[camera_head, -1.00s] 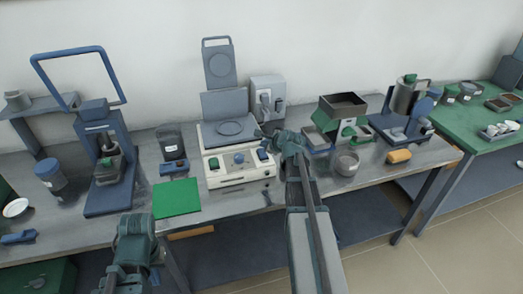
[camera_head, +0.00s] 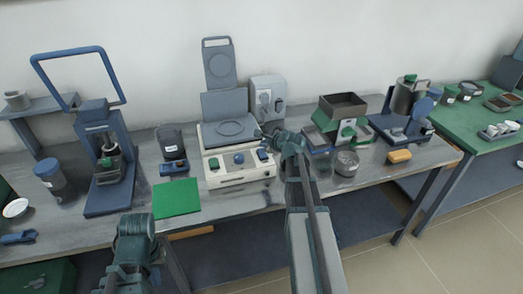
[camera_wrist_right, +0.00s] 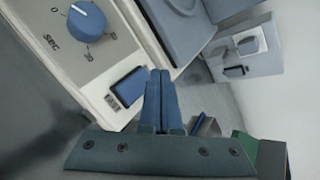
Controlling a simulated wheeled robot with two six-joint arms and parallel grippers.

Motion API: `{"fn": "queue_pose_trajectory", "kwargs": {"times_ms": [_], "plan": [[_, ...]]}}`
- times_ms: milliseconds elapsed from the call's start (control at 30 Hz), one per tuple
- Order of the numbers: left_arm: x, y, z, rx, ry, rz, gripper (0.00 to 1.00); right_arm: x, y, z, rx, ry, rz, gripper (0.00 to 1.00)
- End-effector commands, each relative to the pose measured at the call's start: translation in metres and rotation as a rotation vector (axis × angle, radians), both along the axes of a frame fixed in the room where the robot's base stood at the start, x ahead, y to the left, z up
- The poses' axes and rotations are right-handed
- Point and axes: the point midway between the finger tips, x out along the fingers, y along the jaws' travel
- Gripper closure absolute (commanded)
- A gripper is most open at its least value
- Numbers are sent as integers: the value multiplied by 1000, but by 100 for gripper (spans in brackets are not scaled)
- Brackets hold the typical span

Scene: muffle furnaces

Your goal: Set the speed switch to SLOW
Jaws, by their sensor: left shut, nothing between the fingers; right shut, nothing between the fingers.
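A blue rocker switch (camera_head: 263,155) sits at the right end of the front panel of a cream instrument (camera_head: 242,176). In the head view my right gripper (camera_head: 266,137) is over the instrument's right side. My left gripper (camera_head: 135,226) is low in front of the bench, its fingertips unclear.
A blue knob (camera_head: 239,158) marked SEC and a green button (camera_head: 214,164) share the panel. A grey box (camera_head: 268,97) stands behind. A green mat (camera_head: 176,198) lies left, a round tin (camera_head: 346,163) right, with other apparatus on both sides.

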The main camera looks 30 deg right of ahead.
Motion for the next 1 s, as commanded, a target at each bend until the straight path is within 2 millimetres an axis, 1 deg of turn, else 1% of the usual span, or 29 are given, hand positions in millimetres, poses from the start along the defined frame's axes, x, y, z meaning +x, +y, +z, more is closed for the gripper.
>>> {"fn": "queue_pose_trajectory", "kwargs": {"times_ms": [367, 667, 1000], "plan": [[0, 0, 0, 0, 0, 0, 100, 0, 0, 0, 0, 0, 0, 100], [0, 0, -9, 0, 0, 0, 100, 1, 0, -9, 0, 0, 0, 100], [0, 0, -8, 0, 0, 0, 100, 1, 0, -8, 0, 0, 0, 100]]}}
